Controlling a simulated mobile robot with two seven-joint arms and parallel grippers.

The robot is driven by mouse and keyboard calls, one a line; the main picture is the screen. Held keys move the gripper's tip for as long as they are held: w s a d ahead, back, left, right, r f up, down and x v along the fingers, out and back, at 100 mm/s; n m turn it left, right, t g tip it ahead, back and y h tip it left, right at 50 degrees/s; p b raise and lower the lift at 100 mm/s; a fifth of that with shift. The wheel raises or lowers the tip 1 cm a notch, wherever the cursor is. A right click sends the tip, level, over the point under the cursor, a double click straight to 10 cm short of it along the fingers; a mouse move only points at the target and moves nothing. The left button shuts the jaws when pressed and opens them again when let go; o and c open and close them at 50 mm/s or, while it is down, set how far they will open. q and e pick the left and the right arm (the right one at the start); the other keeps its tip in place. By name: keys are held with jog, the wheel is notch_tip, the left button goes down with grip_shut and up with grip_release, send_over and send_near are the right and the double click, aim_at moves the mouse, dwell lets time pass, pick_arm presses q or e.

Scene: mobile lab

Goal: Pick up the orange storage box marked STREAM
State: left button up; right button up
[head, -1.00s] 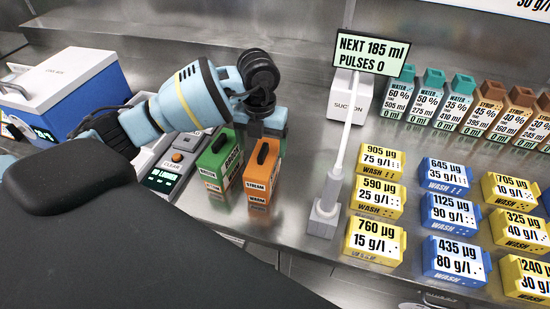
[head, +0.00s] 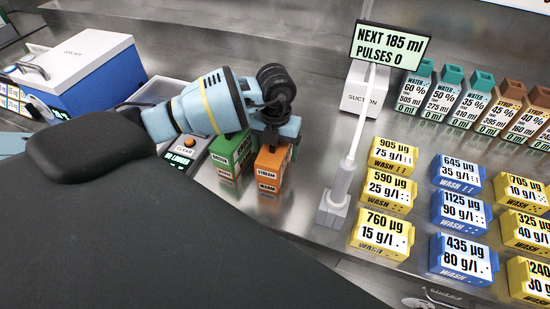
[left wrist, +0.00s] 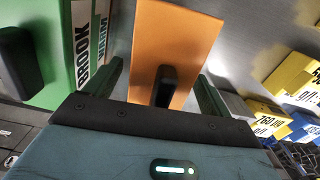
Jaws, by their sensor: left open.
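The orange storage box marked STREAM (head: 268,172) stands upright on the steel counter, with the green box (head: 229,158) close to its left. My left gripper (head: 278,140) is over the top of the orange box and hides part of it. In the left wrist view the orange box (left wrist: 172,45) lies between the two open fingers (left wrist: 158,88), with its dark handle (left wrist: 165,86) between them. The green box (left wrist: 50,50) shows just beyond the left finger. I cannot tell whether the fingers touch the orange box. My right gripper is not in view.
Yellow blocks (head: 388,190) and blue blocks (head: 461,213) fill the counter farther right. A blue and white cooler (head: 85,70) and a CLEAR button panel (head: 187,150) are to the left.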

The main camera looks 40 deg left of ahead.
pick_arm(q)
jog(key=shift+f, duration=0.9)
jog(key=c, duration=1.3)
jog(key=shift+o, duration=0.2)
jog(key=shift+r, duration=0.1)
jog(key=shift+r, duration=0.1)
jog(key=shift+r, duration=0.55)
notch_tip(320, 180, up, 2)
jog(key=shift+w+r, duration=0.1)
jog(key=s+d+r, duration=0.1)
jog(key=s+d, duration=1)
jog(key=shift+d+r, duration=0.2)
jog(key=shift+d, duration=0.05)
